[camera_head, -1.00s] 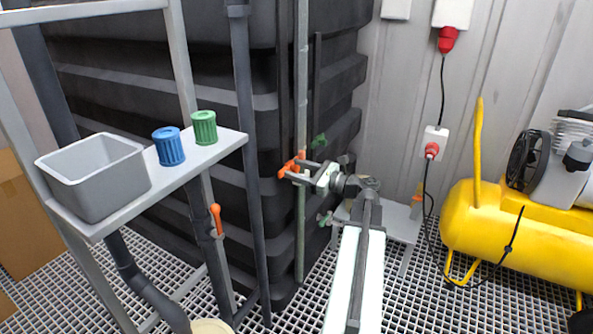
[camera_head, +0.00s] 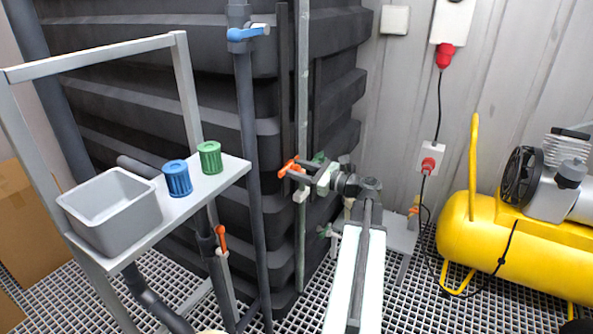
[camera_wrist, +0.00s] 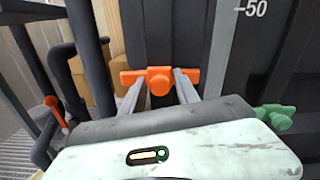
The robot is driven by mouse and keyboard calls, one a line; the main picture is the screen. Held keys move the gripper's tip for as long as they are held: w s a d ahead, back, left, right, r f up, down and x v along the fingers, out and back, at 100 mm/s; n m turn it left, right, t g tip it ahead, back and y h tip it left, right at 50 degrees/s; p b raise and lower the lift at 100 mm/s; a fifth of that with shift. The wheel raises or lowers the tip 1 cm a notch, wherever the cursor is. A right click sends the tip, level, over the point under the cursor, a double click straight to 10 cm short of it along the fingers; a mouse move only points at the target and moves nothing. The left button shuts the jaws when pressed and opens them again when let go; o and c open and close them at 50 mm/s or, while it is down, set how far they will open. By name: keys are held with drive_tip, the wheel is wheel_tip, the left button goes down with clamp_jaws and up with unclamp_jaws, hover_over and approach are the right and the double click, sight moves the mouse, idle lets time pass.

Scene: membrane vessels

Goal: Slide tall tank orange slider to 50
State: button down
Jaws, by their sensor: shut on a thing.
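The orange slider (camera_head: 287,168) is on the upright rail at the near corner of the dark tall tank (camera_head: 225,110). It has a round knob with arms to either side in the wrist view (camera_wrist: 160,80). My gripper (camera_head: 297,177) is shut on the slider, with one finger on each side of the knob in the wrist view (camera_wrist: 158,88). A white "-50" mark (camera_wrist: 252,8) shows on the tank wall, up and right of the slider. A green slider (camera_wrist: 275,116) sits lower right in the wrist view.
A shelf with a grey bin (camera_head: 112,210), a blue cup (camera_head: 177,178) and a green cup (camera_head: 210,157) stands left. A pipe with a blue-handled valve (camera_head: 248,32) rises before the tank. A yellow compressor (camera_head: 500,240) stands right on the grating.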

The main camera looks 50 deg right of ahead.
sight(286, 140)
wheel_tip(286, 140, up, 9)
drive_tip(key=p, duration=0.7)
drive_tip(key=shift+r, duration=0.15)
drive_tip(key=c, duration=1.2)
unclamp_jaws()
drive_tip(key=v, duration=0.8)
drive_tip(key=shift+a, duration=0.1)
